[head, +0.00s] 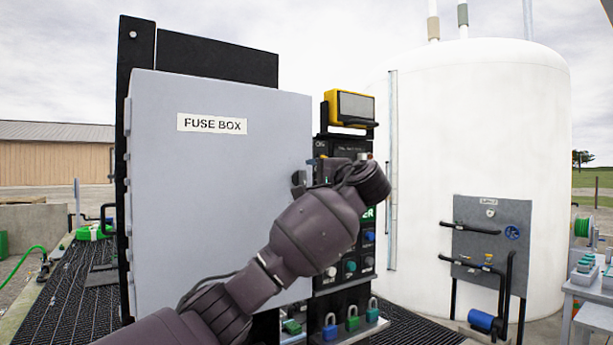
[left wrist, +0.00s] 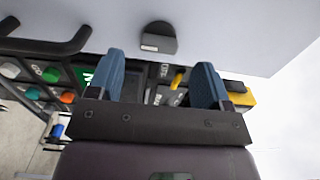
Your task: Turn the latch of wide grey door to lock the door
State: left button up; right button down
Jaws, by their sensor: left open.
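The wide grey door (head: 215,220), labelled FUSE BOX, stands upright on the left of the head view and looks closed. Its dark grey latch (head: 298,179) is a small block near the door's right edge. In the left wrist view the latch (left wrist: 158,38) sits on the pale door face (left wrist: 240,25), just ahead of the fingers. My left gripper (left wrist: 159,70) is open, its two blue fingers apart and nothing between them. The latch lies beyond the fingertips, between their lines. In the head view my left wrist hides most of the gripper. My right gripper is not in view.
A black control panel (head: 352,270) with knobs and a yellow-framed display (head: 350,107) stands right beside the door. Coloured padlocks (head: 352,318) are below it. Dark bars (left wrist: 45,46) stick out in the left wrist view. A white tank (head: 475,150) stands at right.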

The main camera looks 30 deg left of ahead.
aim_at(304, 180)
pick_arm(q)
jog(key=shift+p+x, duration=0.45)
jog(key=shift+x, duration=1.55)
jog(key=shift+w, duration=0.1)
jog(key=c, duration=0.9)
